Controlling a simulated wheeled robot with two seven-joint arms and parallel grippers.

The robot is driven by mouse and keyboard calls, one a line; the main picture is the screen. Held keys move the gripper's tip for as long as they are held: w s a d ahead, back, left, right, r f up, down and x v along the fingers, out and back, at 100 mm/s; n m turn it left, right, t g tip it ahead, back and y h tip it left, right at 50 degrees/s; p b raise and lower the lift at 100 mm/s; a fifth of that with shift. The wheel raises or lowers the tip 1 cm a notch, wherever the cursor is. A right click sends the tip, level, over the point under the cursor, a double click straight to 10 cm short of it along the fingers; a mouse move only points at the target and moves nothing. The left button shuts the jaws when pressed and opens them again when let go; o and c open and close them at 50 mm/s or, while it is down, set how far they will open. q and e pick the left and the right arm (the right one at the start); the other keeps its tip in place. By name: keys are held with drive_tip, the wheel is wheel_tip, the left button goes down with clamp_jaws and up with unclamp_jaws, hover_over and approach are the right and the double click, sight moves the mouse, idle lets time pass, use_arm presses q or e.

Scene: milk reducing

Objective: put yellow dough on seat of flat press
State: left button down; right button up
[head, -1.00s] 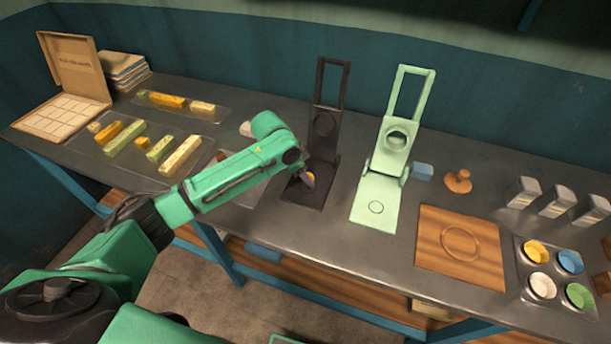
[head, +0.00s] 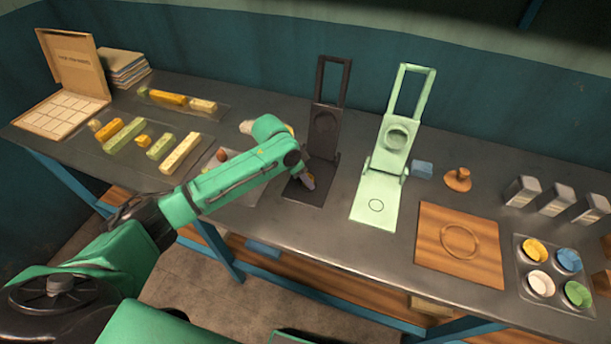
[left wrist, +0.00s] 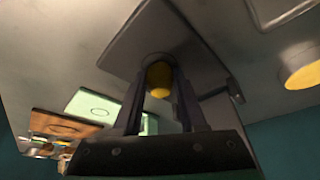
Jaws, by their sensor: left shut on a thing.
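The yellow dough (left wrist: 158,80) is a small piece between the fingers of my left gripper (left wrist: 160,98) in the left wrist view. In the head view my left gripper (head: 308,181) is low over the base of the dark press (head: 302,195), and the dough is hidden there. The dark press stands open, with its lid and handle upright. In the left wrist view the dough overlaps a round seat on the dark base (left wrist: 180,45). I cannot tell whether they touch. My right gripper is not in view.
A light green press (head: 375,205) stands open just right of the dark one. Further right are a wooden board (head: 430,250), a wooden stamp (head: 458,180) and a tray of coloured cups (head: 553,295). Trays with bars (head: 122,135) lie left of my arm.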

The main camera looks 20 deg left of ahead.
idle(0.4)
use_arm(q)
drive_tip(key=shift+p, duration=0.3)
drive_tip(key=shift+f, duration=0.1)
drive_tip(key=shift+f, duration=0.2)
idle(0.5)
unclamp_jaws()
wheel_tip(320, 180, up, 7)
drive_tip(key=p, duration=0.8)
drive_tip(key=shift+r, duration=0.1)
